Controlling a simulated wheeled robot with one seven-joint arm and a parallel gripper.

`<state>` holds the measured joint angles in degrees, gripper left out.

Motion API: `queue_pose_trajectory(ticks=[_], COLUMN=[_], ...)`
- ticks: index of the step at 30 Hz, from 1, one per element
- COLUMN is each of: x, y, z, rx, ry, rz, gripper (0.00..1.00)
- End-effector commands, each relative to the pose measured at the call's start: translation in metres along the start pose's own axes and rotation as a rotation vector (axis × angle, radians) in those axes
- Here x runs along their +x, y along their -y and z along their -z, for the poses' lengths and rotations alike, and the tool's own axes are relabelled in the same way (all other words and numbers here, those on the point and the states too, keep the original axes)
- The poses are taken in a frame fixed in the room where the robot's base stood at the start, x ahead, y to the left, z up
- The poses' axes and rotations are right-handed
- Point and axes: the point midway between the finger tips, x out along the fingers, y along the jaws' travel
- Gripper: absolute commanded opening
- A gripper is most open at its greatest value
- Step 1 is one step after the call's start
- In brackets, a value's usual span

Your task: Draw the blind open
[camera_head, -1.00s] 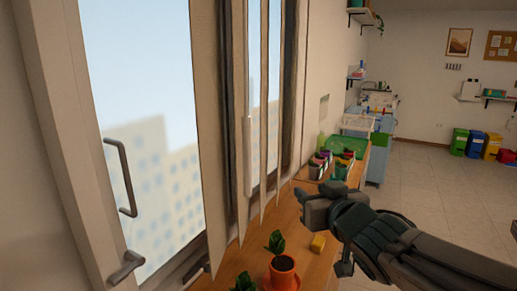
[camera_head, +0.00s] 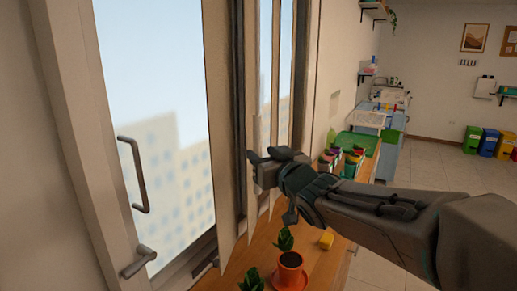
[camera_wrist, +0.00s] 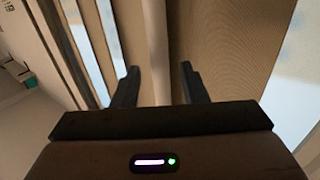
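The blind is a row of long pale vertical slats (camera_head: 222,90) hanging in front of the window, narrow and edge-on in the head view. Bare glass (camera_head: 150,80) shows left of them and between some of them. My gripper (camera_head: 258,165) is at the lower part of the slats, covering some of them. In the wrist view its two dark fingers (camera_wrist: 158,85) are apart, with a pale upright strip (camera_wrist: 155,40) between them. I cannot tell whether this strip is the blind's wand or a slat edge, or whether a finger touches it. Tan slats (camera_wrist: 220,40) fill the space beyond.
A window handle (camera_head: 140,175) and a lower latch (camera_head: 138,262) stick out at left. A potted plant (camera_head: 289,270) and a yellow block (camera_head: 326,240) stand on the wooden counter (camera_head: 320,265) below my arm. Spice containers (camera_head: 350,163) and a green tray (camera_head: 357,143) are farther back.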

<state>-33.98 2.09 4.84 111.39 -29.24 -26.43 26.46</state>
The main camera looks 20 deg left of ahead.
Motion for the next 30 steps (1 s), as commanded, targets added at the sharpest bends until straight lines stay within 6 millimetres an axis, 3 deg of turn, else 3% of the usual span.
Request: queue_pose_trajectory(ticks=[3, 9, 20, 25, 30], x=[0.017, 0.034, 0.037, 0.037, 0.037], y=[0.001, 0.000, 0.000, 0.000, 0.000], z=[0.000, 0.000, 0.000, 0.000, 0.000], rx=[0.001, 0.000, 0.000, 0.000, 0.000], ry=[0.001, 0.000, 0.000, 0.000, 0.000], rz=[0.001, 0.000, 0.000, 0.000, 0.000], gripper=[0.39, 0.39, 0.39, 0.00, 0.00])
